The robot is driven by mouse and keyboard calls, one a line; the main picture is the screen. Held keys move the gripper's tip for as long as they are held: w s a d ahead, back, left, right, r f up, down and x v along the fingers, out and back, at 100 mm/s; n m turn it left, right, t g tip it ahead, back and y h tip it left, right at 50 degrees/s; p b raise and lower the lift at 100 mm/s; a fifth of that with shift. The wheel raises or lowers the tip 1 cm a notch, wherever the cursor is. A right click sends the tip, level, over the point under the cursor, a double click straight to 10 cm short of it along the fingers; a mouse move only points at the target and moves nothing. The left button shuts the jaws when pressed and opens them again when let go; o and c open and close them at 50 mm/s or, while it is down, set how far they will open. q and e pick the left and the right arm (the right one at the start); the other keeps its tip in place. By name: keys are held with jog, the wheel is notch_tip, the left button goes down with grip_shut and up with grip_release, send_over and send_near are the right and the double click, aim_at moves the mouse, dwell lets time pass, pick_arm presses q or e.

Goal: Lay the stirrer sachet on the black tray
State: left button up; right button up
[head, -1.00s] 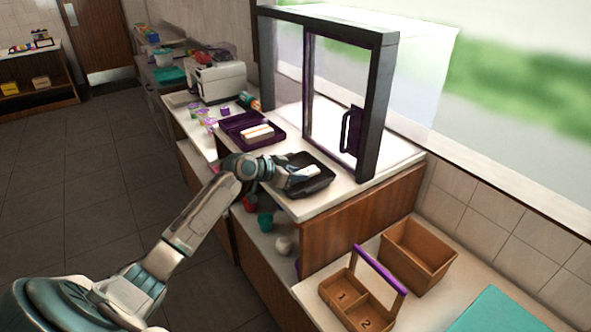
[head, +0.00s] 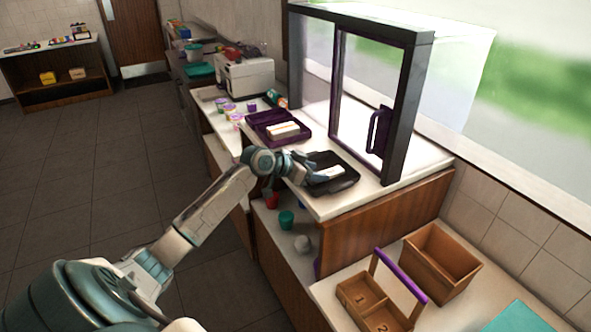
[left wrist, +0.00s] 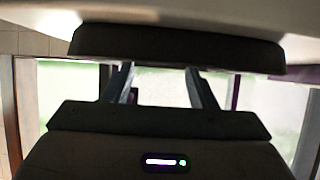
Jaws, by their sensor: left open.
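The black tray (head: 345,184) lies on the white counter in front of the framed window. A small white piece, which looks like the stirrer sachet (head: 325,174), lies on it towards its left side. My left gripper (head: 305,167) is open just left of the sachet, at the tray's left edge, apparently clear of it. In the left wrist view the picture is upside down: the dark tray (left wrist: 180,47) spans the top, my two fingers (left wrist: 160,85) are spread with nothing between them, and the sachet is not distinguishable. My right gripper is not in view.
A purple open case (head: 262,121) with white and orange contents sits behind my gripper. The dark window frame (head: 405,110) rises just right of the tray. A wooden caddy (head: 366,300) and a wooden box (head: 443,258) stand on the lower counter in front.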

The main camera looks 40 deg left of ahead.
pick_arm(q)
jog(key=b+v, duration=0.2)
jog(key=v, duration=0.7)
jog(key=shift+s+r+b, duration=0.15)
jog(key=shift+s+b, duration=0.1)
jog(key=shift+b, duration=0.15)
jog(key=shift+a, duration=0.1)
